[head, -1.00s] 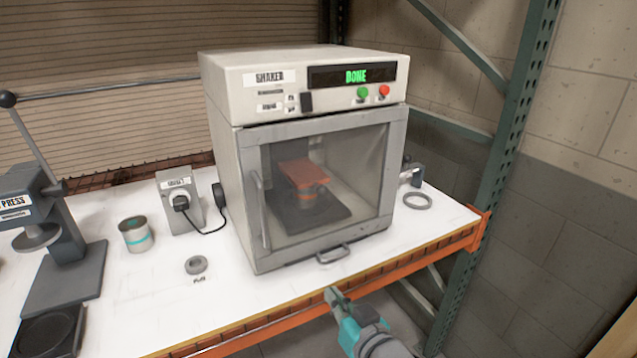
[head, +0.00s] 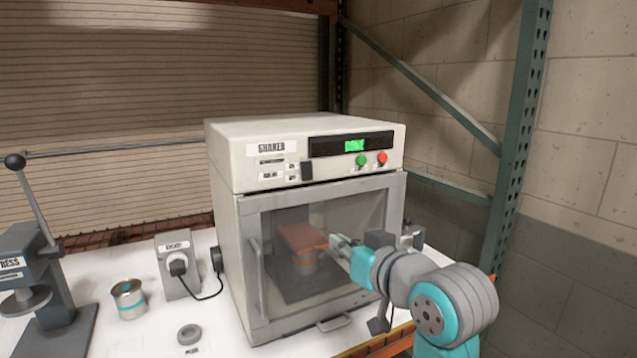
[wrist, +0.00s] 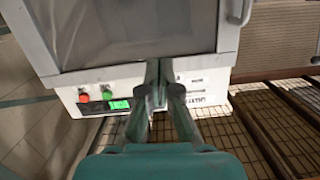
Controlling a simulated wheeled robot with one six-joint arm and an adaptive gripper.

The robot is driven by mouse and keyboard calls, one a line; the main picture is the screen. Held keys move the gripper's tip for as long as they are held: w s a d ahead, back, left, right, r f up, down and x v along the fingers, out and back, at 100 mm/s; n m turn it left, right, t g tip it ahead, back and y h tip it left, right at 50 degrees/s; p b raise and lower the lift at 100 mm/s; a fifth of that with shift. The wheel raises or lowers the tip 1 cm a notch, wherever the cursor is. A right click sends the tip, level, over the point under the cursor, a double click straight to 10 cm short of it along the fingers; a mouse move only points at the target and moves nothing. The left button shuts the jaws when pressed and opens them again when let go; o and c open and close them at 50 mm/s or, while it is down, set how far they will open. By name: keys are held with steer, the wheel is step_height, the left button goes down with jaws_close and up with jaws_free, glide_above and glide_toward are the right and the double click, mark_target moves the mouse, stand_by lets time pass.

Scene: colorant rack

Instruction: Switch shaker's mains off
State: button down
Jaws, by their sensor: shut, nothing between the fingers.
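The shaker (head: 222,230) is a pale box with a glass-fronted door, standing on the bench. Its top panel has a black rocker switch (head: 307,171) right of the small labels, a green button (head: 361,160), a red button (head: 382,158) and a display (head: 352,144) reading DONE. My gripper (head: 335,243) is shut and empty, in front of the door glass and below the panel. In the wrist view the shaker appears upside down, and my gripper (wrist: 162,85) covers the panel between the display (wrist: 119,104) and the SHAKER label (wrist: 206,100); the rocker is hidden there.
A grey socket box (head: 176,265) with a black plug and cable stands left of the shaker. A green rack upright (head: 520,140) stands at the right.

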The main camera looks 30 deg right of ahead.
mark_target(311, 180)
step_height(311, 180, up, 10)
steer(key=s+d, duration=0.1)
steer(key=s, duration=0.1)
steer(key=shift+s+d+r+n, duration=0.2)
steer(key=shift+s+n, duration=0.1)
steer(key=shift+n, duration=0.1)
steer(key=w+f, duration=0.2)
steer(key=w, duration=1.2)
steer(key=shift+f, duration=0.25)
steer(key=shift+a, duration=0.1)
steer(key=shift+w+f+t, duration=0.1)
steer(key=shift+w+t, duration=0.15)
steer(key=shift+t, duration=0.25)
